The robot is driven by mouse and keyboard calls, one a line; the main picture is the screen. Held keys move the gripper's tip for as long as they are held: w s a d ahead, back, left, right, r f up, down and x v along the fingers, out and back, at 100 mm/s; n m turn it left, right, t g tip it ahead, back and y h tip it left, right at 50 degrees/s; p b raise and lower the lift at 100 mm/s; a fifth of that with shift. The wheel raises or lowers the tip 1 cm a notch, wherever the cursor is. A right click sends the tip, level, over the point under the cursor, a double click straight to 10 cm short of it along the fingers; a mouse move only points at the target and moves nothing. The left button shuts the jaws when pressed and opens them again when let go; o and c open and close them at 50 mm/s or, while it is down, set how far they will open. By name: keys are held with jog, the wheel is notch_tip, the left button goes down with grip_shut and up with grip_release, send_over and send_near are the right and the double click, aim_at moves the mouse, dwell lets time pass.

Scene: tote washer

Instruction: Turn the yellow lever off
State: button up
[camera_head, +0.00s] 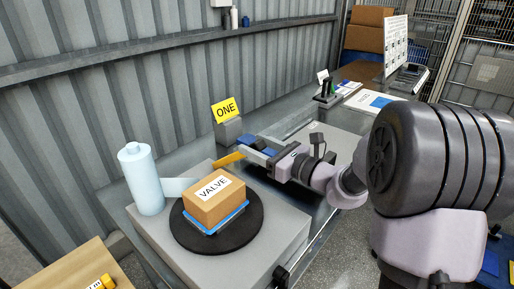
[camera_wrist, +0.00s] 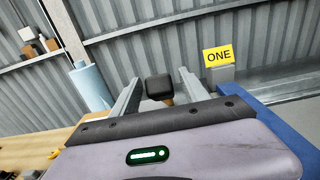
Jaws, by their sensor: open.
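The yellow lever (camera_head: 229,158) shows in the head view as a short yellow bar behind the VALVE box, just left of my fingertips. My gripper (camera_head: 248,149) is open and reaches in from the right, close to the lever; I cannot tell whether it touches it. In the wrist view the two fingers of my gripper (camera_wrist: 159,78) stand apart. A dark rounded block (camera_wrist: 160,87) shows between them, with a small brownish part below it. I cannot tell whether this block belongs to the lever. The lever's base is hidden.
A cardboard box labelled VALVE (camera_head: 213,203) sits in a blue tray on a black round plate (camera_head: 252,227). A pale blue cylinder (camera_head: 142,180) stands left of it. A corrugated wall closes the back.

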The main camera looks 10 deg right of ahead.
jog(key=shift+c, duration=0.4)
grip_shut()
dwell(0.9)
